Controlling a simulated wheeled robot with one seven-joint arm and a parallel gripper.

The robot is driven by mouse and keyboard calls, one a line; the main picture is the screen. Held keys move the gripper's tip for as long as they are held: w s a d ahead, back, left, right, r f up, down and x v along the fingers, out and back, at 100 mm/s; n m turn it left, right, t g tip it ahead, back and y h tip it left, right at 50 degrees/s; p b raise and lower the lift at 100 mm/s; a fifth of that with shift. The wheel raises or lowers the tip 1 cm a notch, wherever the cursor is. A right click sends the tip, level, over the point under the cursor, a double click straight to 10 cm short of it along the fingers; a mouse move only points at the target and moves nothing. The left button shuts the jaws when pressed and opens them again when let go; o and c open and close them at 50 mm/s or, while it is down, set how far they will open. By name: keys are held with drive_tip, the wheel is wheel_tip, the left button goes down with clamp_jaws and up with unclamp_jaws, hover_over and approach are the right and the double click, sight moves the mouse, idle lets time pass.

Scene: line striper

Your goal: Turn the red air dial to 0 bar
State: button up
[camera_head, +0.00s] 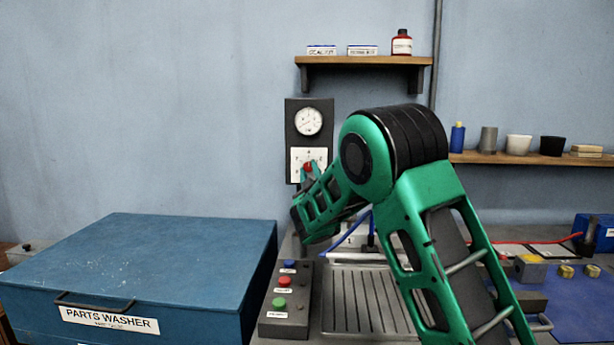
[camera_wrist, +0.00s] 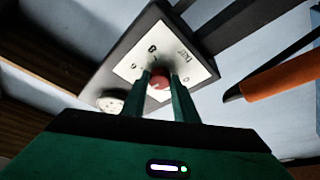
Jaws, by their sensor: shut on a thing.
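The red air dial (camera_head: 308,167) sits on a white scale plate (camera_head: 298,155) on a dark wall panel (camera_head: 293,127), below a round white gauge (camera_head: 308,121). In the wrist view the red dial (camera_wrist: 158,82) is between the two fingers of my gripper (camera_wrist: 160,88). The fingers are shut on it, one on each side. The scale plate (camera_wrist: 192,65) shows printed marks around the dial, but I cannot read which mark the dial points to. The gauge's needle is too small to read. In the head view my gripper (camera_head: 310,172) partly covers the plate.
A blue parts washer (camera_head: 180,262) stands at the left. A box with blue, red and green buttons (camera_head: 290,320) is below the panel, beside a ribbed tray (camera_head: 365,305). A shelf (camera_head: 365,61) is above right. An orange thing (camera_wrist: 280,75) is right of the panel in the wrist view.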

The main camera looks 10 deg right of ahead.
drive_tip(key=n+y, duration=0.1)
drive_tip(key=n, duration=0.1)
drive_tip(key=n+g, duration=0.1)
drive_tip(key=n, duration=0.1)
drive_tip(key=shift+d+r+n+y, duration=0.1)
drive_tip(key=shift+n+y, duration=0.2)
drive_tip(key=shift+y, duration=0.1)
drive_tip(key=n+g+y, duration=0.1)
drive_tip(key=n, duration=0.3)
drive_tip(key=shift+s+r, duration=0.1)
drive_tip(key=n, duration=0.2)
drive_tip(key=n+g, duration=0.1)
drive_tip(key=shift+n+g+y, duration=0.3)
drive_tip(key=shift+n, duration=0.1)
drive_tip(key=n+g, duration=0.1)
drive_tip(key=n, duration=0.2)
drive_tip(key=shift+r, duration=0.15)
drive_tip(key=n+g+h, duration=0.1)
drive_tip(key=n, duration=0.1)
drive_tip(key=n+g, duration=0.1)
drive_tip(key=n, duration=0.1)
drive_tip(key=shift+r+n+h, duration=0.15)
drive_tip(key=shift+n+h, duration=0.15)
drive_tip(key=shift+h, duration=0.1)
drive_tip(key=n+g+h, duration=0.1)
drive_tip(key=n, duration=0.1)
drive_tip(key=n+h, duration=0.1)
drive_tip(key=shift+a+n+g, duration=0.3)
drive_tip(key=shift+n+g, duration=0.1)
